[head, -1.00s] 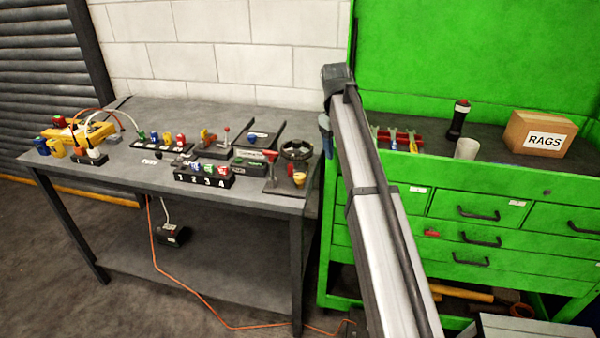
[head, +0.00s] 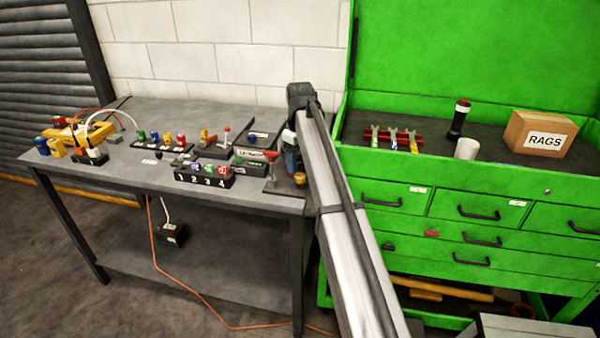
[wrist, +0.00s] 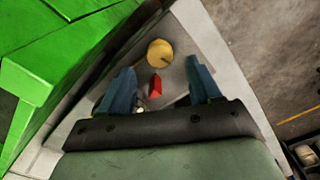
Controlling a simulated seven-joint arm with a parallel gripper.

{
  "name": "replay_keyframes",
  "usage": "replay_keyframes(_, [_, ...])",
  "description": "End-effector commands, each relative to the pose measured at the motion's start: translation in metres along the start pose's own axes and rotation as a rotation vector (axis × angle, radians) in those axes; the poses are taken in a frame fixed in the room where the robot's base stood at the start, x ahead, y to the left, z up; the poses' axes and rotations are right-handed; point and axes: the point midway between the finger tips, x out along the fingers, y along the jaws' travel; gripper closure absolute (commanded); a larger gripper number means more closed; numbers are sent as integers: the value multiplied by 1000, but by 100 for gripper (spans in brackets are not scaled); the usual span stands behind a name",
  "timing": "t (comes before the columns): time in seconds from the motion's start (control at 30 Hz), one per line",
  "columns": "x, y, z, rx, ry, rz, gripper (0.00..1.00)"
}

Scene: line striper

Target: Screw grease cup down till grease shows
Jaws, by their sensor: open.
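A brass-yellow round cup (head: 299,178), which looks like the grease cup, sits at the right front corner of the dark workbench (head: 262,201). In the wrist view the same cup (wrist: 160,52) shows from above as a yellow disc with a small dark mark. My gripper (wrist: 160,66) is open and empty, its two blue fingers apart. The cup appears just beyond the fingertips, roughly centred between them. In the head view my gripper (head: 290,158) hangs above and beside the cup, partly hidden by my arm. I see no grease.
A red part (wrist: 155,86) shows between the fingers in the wrist view. A numbered block (head: 204,178) with coloured knobs and other fixtures stand to the left. The green tool cabinet (head: 450,205) stands close on the right, carrying a RAGS box (head: 540,134) and a white cup (head: 467,148).

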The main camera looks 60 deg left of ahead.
Motion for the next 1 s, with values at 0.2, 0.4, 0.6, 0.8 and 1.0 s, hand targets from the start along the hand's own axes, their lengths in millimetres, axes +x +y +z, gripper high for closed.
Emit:
replay_keyframes(0.2, [30,0,0,0,-1,0,37])
replay_keyframes(0.4, [43,0,0,0,1,1,37])
replay_keyframes(0.6, [46,0,0,0,1,1,37])
replay_keyframes(0.8, [45,0,0,0,1,1,42])
replay_keyframes(1.0, [45,0,0,0,1,1,61])
